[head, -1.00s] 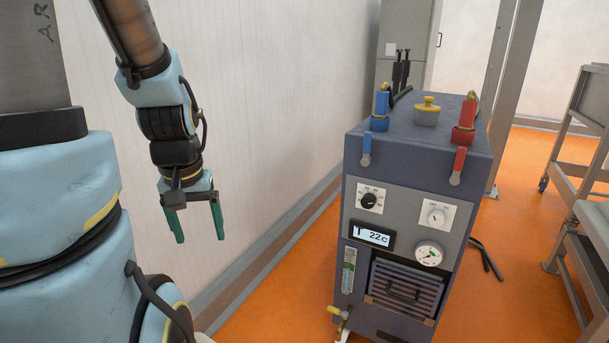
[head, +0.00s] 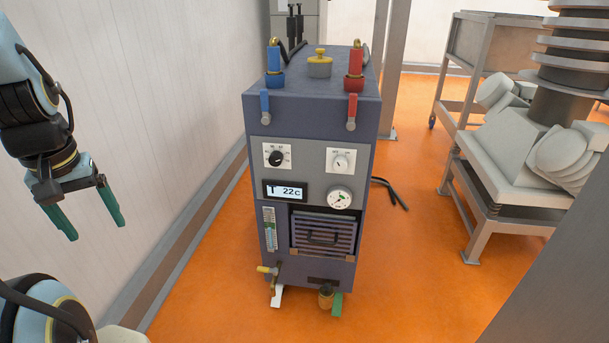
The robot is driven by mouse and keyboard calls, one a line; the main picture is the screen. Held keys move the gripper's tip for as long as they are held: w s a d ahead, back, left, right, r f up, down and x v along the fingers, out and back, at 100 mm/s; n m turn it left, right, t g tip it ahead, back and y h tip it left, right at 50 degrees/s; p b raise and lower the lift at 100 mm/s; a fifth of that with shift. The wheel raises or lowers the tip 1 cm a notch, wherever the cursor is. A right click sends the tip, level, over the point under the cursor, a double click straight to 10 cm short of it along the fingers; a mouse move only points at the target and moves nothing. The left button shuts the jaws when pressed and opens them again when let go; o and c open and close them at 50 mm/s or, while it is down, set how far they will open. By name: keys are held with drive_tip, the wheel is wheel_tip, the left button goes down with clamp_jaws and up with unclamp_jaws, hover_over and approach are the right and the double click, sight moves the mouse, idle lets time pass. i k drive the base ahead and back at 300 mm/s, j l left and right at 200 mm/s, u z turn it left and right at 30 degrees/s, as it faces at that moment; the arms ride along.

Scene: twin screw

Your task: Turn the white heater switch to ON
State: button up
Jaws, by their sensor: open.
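The white heater switch (head: 341,161) is a round knob on a white plate, at the upper right of the grey front panel of a dark blue heater unit (head: 312,107). Its mark is too small to read. A black knob (head: 276,158) on a white plate sits to its left. A display (head: 285,191) below reads 22c, and a round gauge (head: 340,199) is beside it. My gripper (head: 97,228) is at the left, open and empty, with green fingers pointing down, well apart from the unit.
Blue (head: 265,105) and red (head: 351,110) valve handles hang at the unit's top front edge. A yellow-handled valve (head: 268,269) sticks out low. A white wall is at the left. A metal cart (head: 478,200) stands at the right.

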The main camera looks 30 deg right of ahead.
sight(340, 162)
drive_tip(key=z, duration=1.35)
drive_tip(key=l+u, duration=0.45)
drive_tip(key=k+l+u, duration=0.1)
drive_tip(key=u, duration=0.35)
drive_tip(key=k+l+u, duration=0.15)
drive_tip(key=l+u, duration=0.3)
